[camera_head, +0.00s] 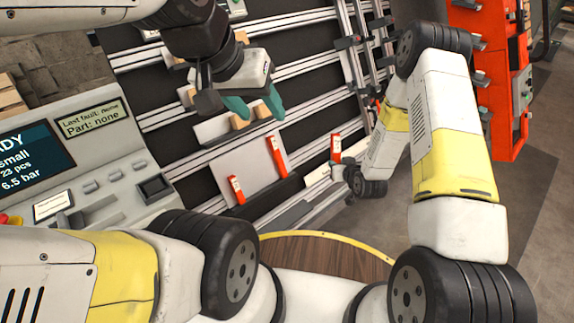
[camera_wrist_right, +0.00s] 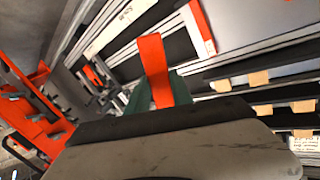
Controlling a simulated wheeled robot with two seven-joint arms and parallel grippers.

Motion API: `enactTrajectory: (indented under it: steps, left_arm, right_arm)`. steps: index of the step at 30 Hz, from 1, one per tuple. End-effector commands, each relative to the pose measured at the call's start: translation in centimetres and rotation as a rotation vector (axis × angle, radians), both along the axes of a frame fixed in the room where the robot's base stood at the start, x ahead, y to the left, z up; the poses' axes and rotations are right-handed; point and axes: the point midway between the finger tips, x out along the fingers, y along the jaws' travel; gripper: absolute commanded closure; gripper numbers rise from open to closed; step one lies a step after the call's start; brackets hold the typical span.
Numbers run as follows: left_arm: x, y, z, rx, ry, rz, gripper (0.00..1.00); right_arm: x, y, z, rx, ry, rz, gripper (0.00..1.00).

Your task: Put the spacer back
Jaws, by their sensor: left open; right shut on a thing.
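A red-orange spacer (camera_wrist_right: 155,62) is between the green fingers of my right gripper (camera_wrist_right: 158,98) in the right wrist view. In the head view, the red spacer (camera_head: 336,147) stands upright by the end of my right arm, where the fingers are hard to make out. Two more red spacers with white labels, an upper one (camera_head: 277,157) and a lower one (camera_head: 237,190), sit at edges of a light grey panel (camera_head: 248,165). My left gripper (camera_head: 254,108) is open in front of the rack above that panel, its green fingertips apart.
The rack of metal rails (camera_head: 320,60) fills the middle. A control console (camera_head: 100,185) with a screen stands at left. A red-orange frame (camera_head: 490,90) stands at right. A round wooden surface with a yellow rim (camera_head: 325,252) is low in front. Floor is open at far right.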

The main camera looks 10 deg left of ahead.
Motion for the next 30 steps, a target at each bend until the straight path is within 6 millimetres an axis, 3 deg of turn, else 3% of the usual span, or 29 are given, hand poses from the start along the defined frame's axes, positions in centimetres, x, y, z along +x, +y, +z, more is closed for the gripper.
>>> enactTrajectory:
  steps: [1,6,12,16,30]
  left_arm:
    - [0.0,0.0,0.0,0.000,0.000,0.000,0.48]
    - [0.0,0.0,0.0,0.000,0.000,0.000,0.48]
    - [0.0,0.0,0.0,0.000,0.000,0.000,0.48]
    - [0.0,0.0,0.0,0.000,0.000,0.000,0.48]
    - [0.0,0.0,0.0,0.000,0.000,0.000,0.48]
  right_arm:
    - [0.5,2.7,-1.7,0.003,0.001,0.070,1.00]
    - [0.8,10.9,-6.4,0.002,-0.004,0.302,1.00]
    - [0.0,17.0,-10.1,-0.011,-0.020,0.483,1.00]
    - [-0.3,18.7,-11.2,-0.019,-0.028,0.535,1.00]
    - [0.9,20.8,-12.6,-0.021,-0.030,0.547,1.00]
